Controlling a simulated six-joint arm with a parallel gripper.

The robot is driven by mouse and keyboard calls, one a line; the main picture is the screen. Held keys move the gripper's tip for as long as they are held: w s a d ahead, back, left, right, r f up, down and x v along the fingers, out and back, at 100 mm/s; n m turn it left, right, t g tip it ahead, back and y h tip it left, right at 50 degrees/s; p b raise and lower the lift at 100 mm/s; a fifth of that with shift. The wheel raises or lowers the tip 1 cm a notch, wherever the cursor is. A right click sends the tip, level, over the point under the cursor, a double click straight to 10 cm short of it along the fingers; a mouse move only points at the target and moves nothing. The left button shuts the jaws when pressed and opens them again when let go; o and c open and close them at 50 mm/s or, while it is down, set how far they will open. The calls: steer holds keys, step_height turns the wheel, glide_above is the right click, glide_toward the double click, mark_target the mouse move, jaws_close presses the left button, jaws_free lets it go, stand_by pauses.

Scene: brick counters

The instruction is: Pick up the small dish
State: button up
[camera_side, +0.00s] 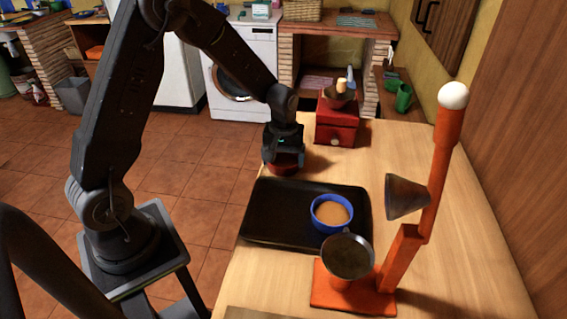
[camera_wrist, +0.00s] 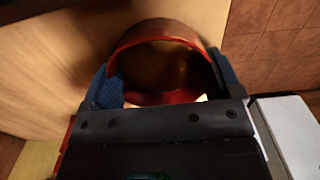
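The small red dish (camera_side: 286,169) is at the left edge of the wooden counter, under my gripper (camera_side: 284,156). In the wrist view, the round dish (camera_wrist: 160,98) has a red rim and a dark brown inside. The blue fingers of my gripper (camera_wrist: 166,80) stand on either side of it, close against its wall. I cannot tell whether they press on it or only straddle it. The near part of the dish is hidden behind the gripper body. I cannot tell whether the dish rests on the counter or is slightly raised.
A black tray (camera_side: 275,222) lies in front, with a blue cup of brown liquid (camera_side: 332,212) on it. A red grinder (camera_side: 337,122) stands behind. An orange stand (camera_side: 433,190) with a grey cone and a dark pan (camera_side: 348,256) is at front right. The counter's right side is mostly clear.

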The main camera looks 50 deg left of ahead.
steer(key=c, duration=0.3)
steer(key=shift+r, duration=0.5)
steer(key=r, duration=0.2)
steer(key=a+r, duration=0.1)
steer(key=r, duration=0.1)
steer(key=shift+s, duration=0.2)
steer(key=s+a+r, duration=0.5)
steer(key=s+a, duration=0.1)
steer(key=a, duration=0.2)
glide_above(282, 213)
steer(key=f, duration=0.5)
steer(key=shift+s+a, duration=0.1)
steer(key=shift+a, duration=0.3)
steer(key=shift+d+f, duration=0.3)
steer(key=shift+d, duration=0.05)
steer(key=shift+f, duration=1.85)
